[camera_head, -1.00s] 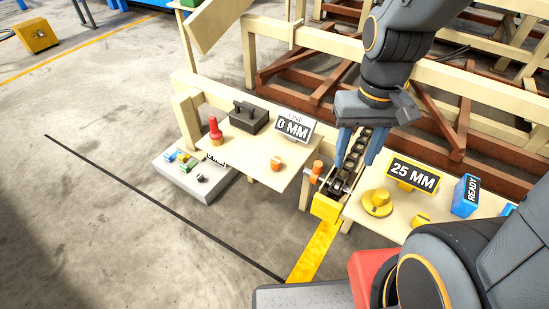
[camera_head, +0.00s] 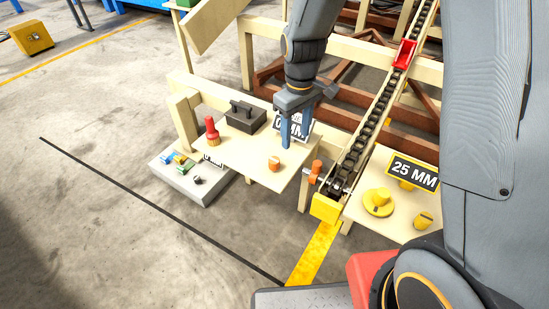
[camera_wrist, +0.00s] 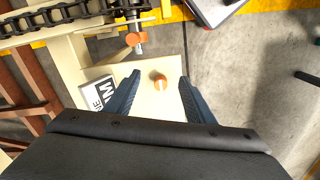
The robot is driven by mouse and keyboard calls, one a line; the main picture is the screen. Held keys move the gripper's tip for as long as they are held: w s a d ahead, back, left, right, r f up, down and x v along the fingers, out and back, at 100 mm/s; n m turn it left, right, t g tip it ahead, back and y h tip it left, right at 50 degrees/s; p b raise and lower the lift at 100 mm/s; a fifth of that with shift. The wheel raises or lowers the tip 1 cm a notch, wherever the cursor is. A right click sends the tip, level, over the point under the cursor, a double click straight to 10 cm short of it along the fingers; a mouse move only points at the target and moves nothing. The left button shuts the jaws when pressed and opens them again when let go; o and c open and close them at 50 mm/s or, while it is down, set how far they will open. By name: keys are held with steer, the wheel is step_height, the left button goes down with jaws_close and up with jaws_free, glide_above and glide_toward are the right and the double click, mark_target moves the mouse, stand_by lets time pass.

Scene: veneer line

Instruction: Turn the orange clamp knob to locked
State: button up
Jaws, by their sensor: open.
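A small orange knob (camera_head: 273,164) stands on the pale left table (camera_head: 240,158). In the wrist view this knob (camera_wrist: 160,83) appears between my two fingers, beyond their tips. A second orange knob (camera_head: 315,172) sits on a metal shaft beside the chain conveyor's near end; it also shows in the wrist view (camera_wrist: 136,39). I cannot tell which one is the clamp knob, and I see no locked marking. My gripper (camera_head: 299,142) is open and empty, fingers pointing down above the table's back right part, apart from both knobs.
The "0 MM" sign (camera_head: 280,124) is partly hidden behind my gripper. A red-topped brush (camera_head: 212,132) and a dark block (camera_head: 246,116) stand farther left. The chain conveyor (camera_head: 366,142) runs at right, before a table with a yellow knob (camera_head: 378,200) and "25 MM" sign (camera_head: 414,173).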

mark_target(274, 160)
steer(key=w+a+f+n, duration=0.1)
steer(key=a+f, duration=0.1)
steer(key=w+a+f+n, duration=0.1)
steer(key=w+a+f, duration=0.1)
steer(key=f, duration=0.1)
steer(key=w+a+f+n, duration=0.1)
steer(key=w+f, duration=0.1)
steer(key=shift+a+f+b, duration=0.25)
steer(key=shift+a+b, duration=0.1)
steer(key=shift+a, duration=0.05)
steer(key=shift+f, duration=3.75)
steer(key=c, duration=1.1)
steer(key=shift+o, duration=0.2)
